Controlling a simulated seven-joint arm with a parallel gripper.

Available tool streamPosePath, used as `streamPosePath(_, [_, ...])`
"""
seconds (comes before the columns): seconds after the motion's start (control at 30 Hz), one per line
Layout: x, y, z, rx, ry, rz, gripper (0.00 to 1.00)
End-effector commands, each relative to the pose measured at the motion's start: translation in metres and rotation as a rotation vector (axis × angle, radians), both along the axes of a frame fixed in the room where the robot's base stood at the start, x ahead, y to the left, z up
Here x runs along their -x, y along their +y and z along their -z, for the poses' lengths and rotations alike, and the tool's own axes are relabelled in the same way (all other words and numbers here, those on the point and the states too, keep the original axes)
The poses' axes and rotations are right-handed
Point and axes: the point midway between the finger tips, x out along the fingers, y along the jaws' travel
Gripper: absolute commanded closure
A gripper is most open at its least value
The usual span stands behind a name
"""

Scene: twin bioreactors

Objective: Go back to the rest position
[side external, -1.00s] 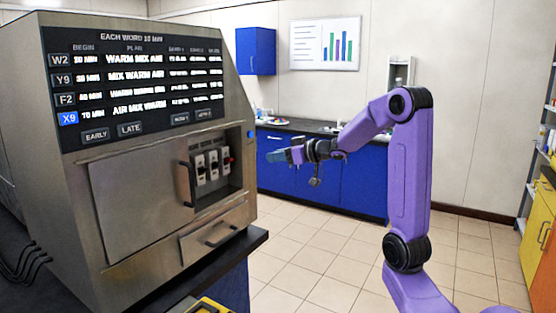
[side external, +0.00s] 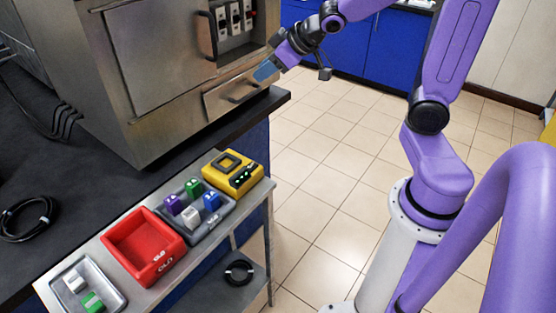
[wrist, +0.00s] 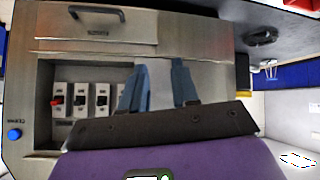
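My gripper (side external: 266,71) is beside the front of the steel machine (side external: 160,60), near the upper right of its drawer (side external: 235,95). It is tilted down to the left; I cannot tell whether it touches the machine. In the wrist view its two blue fingers (wrist: 160,86) stand apart with nothing held between them. The recess with several switches (wrist: 80,101) shows beside and partly behind the fingers. The drawer handle (wrist: 97,14) is at the top of that view. The purple wrist housing hides the lower middle.
A narrow cart holds a red bin (side external: 145,246), a grey tray with several coloured blocks (side external: 193,212), a yellow device (side external: 232,174) and a pale tray with two blocks (side external: 84,289). A black cable coil (side external: 28,217) lies on the dark bench. The tiled floor (side external: 335,200) is open.

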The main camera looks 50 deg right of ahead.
Motion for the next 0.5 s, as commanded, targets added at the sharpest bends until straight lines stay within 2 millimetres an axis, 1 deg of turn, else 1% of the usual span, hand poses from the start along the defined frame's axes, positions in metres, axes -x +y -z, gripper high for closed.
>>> streamPosePath(0.03, [0.017, 0.019, 0.007, 0.022, 0.05, -0.05, 0.7])
streamPosePath(0.07, [0.028, 0.028, 0.011, 0.035, 0.081, -0.075, 0.7])
streamPosePath(0.1, [0.042, 0.039, 0.018, 0.056, 0.125, -0.111, 0.7])
streamPosePath(0.17, [0.066, 0.054, 0.026, 0.086, 0.19, -0.167, 0.7])
streamPosePath(0.2, [0.083, 0.062, 0.031, 0.11, 0.235, -0.208, 0.7])
streamPosePath(0.27, [0.109, 0.073, 0.039, 0.145, 0.302, -0.272, 0.7])
streamPosePath(0.3, [0.127, 0.079, 0.044, 0.171, 0.347, -0.318, 0.7])
streamPosePath(0.33, [0.141, 0.083, 0.047, 0.192, 0.381, -0.353, 0.7])
streamPosePath(0.37, [0.155, 0.085, 0.05, 0.212, 0.415, -0.388, 0.7])
streamPosePath(0.4, [0.173, 0.088, 0.053, 0.238, 0.459, -0.434, 0.7])
streamPosePath(0.5, [0.214, 0.09, 0.06, 0.302, 0.556, -0.541, 0.7])
